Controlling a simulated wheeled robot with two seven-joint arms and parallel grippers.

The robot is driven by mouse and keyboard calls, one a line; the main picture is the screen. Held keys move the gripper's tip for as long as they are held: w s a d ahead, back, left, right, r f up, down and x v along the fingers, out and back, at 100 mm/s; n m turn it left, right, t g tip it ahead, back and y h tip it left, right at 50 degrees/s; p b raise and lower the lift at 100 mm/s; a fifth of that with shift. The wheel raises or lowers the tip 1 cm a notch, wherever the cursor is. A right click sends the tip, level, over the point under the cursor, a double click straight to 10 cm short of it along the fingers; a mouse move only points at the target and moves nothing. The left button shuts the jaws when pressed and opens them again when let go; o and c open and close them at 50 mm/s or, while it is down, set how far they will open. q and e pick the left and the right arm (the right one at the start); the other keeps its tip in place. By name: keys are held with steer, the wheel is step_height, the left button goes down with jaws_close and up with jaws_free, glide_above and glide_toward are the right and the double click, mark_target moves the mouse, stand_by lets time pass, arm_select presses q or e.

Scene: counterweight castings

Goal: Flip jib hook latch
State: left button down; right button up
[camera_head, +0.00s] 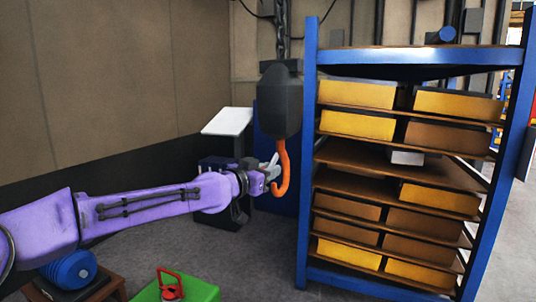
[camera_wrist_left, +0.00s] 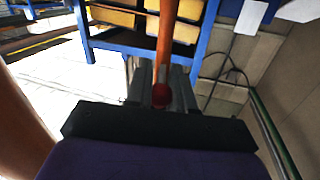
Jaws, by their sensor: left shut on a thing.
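The orange jib hook (camera_head: 283,172) hangs from a dark hook block (camera_head: 280,102) on a chain. My left gripper (camera_head: 269,174) reaches in from the left at the hook's opening. In the left wrist view its grey fingers are shut on a small red round-ended piece (camera_wrist_left: 160,96), which appears to be the hook latch. The orange hook shank (camera_wrist_left: 167,45) rises just beyond the fingers there. In the head view the latch is hidden by the fingers. My right gripper is in neither view.
A blue-framed shelf rack (camera_head: 310,150) with yellow and brown bins stands close right of the hook. A white panel on a dark stand (camera_head: 228,121) is behind my left arm. A green block (camera_head: 175,291) with a red shackle-like part (camera_head: 171,285) and a blue ribbed cylinder (camera_head: 70,269) sit low in front.

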arm_select(q)
steer(key=shift+s+r+n+g+y+p, duration=0.15)
steer(key=shift+r+n+g+y+p, duration=0.15)
steer(key=shift+r+g+y+p, duration=0.85)
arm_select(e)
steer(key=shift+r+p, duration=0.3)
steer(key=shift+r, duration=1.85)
arm_select(q)
steer(key=shift+f+t+h, duration=0.25)
steer(key=shift+f+h, duration=0.2)
steer(key=shift+h, duration=0.1)
steer(key=c, duration=1)
jaws_free()
steer(key=shift+s, duration=0.15)
steer(key=shift+s+a+f+b, duration=0.1)
steer(key=shift+s+a+b, duration=0.1)
steer(key=shift+b, duration=0.1)
steer(key=b+v, duration=0.5)
steer(key=v, duration=0.5)
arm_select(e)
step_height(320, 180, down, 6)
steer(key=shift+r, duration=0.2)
